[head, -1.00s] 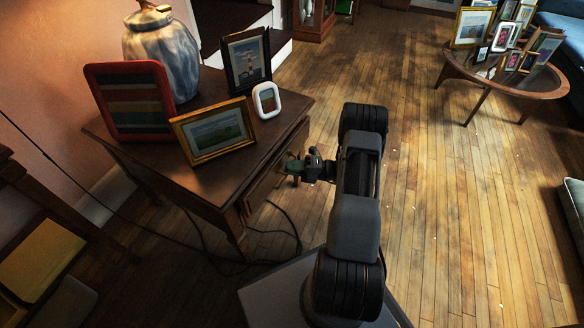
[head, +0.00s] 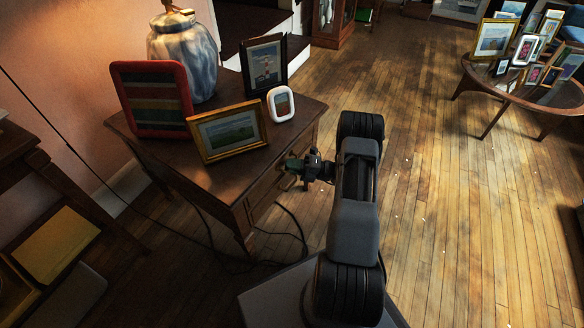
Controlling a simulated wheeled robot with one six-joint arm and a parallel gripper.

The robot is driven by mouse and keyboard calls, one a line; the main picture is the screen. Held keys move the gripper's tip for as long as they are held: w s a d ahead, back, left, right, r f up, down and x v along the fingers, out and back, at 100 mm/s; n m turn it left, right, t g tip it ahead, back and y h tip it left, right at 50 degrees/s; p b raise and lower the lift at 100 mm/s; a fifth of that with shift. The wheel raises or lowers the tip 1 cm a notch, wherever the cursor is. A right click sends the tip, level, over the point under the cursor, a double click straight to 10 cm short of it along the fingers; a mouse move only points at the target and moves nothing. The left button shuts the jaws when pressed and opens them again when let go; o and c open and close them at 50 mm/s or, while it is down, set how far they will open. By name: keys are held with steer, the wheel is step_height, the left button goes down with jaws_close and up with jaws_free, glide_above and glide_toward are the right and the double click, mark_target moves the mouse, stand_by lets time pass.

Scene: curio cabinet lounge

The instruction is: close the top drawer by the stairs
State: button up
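The dark wooden side table (head: 160,160) stands left of centre, by the dark steps at the back. Its drawer front (head: 268,187) faces right, towards my arm. The drawer is seen from above at a steep angle, and I cannot tell how far out it stands. My gripper (head: 298,166) is at the drawer front, just left of my forearm. Its greenish tip end overlaps the drawer front in the picture. Whether it touches the front, and whether the fingers are open or shut, I cannot tell. Any handle is hidden or too small to see.
On the table stand a blue-white lamp (head: 184,58), a red-framed striped picture (head: 152,98), a gold frame (head: 228,131), a black frame (head: 264,66) and a small white frame (head: 281,104). A black cable (head: 300,225) lies below. An oval table (head: 515,95) stands far right; the floor between is clear.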

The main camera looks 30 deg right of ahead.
steer(key=o, duration=0.4)
steer(key=shift+a, duration=0.15)
steer(key=shift+o, duration=0.2)
steer(key=p+v, duration=0.2)
steer(key=v, duration=1.2)
steer(key=shift+r, duration=0.1)
steer(key=a+r+n+g+h+p, duration=0.2)
steer(key=a+r+n+g+p, duration=0.3)
steer(key=r, duration=0.6)
steer(key=a+r+n+g+h+p, duration=0.25)
steer(key=a+r+n+p, duration=0.3)
steer(key=r+n, duration=0.4)
steer(key=a+r+n+g+h+p, duration=0.3)
steer(key=a+r+n+p, duration=0.25)
steer(key=r, duration=0.65)
steer(key=s+a+r+n+t+h+p, duration=0.2)
steer(key=s+r+n+h+p, duration=0.3)
steer(key=r+n+p, duration=0.3)
steer(key=s+a+r+n+t+h+p, duration=0.2)
steer(key=s+a+r+n+h+p, duration=0.2)
steer(key=s+r+n+p, duration=0.3)
step_height(320, 180, up, 10)
steer(key=a+n+p, duration=0.1)
steer(key=n+p, duration=0.1)
steer(key=n, duration=0.3)
steer(key=shift+s+r+n+h, duration=0.2)
steer(key=shift+r+n+h, duration=0.05)
steer(key=shift+n+h, duration=0.15)
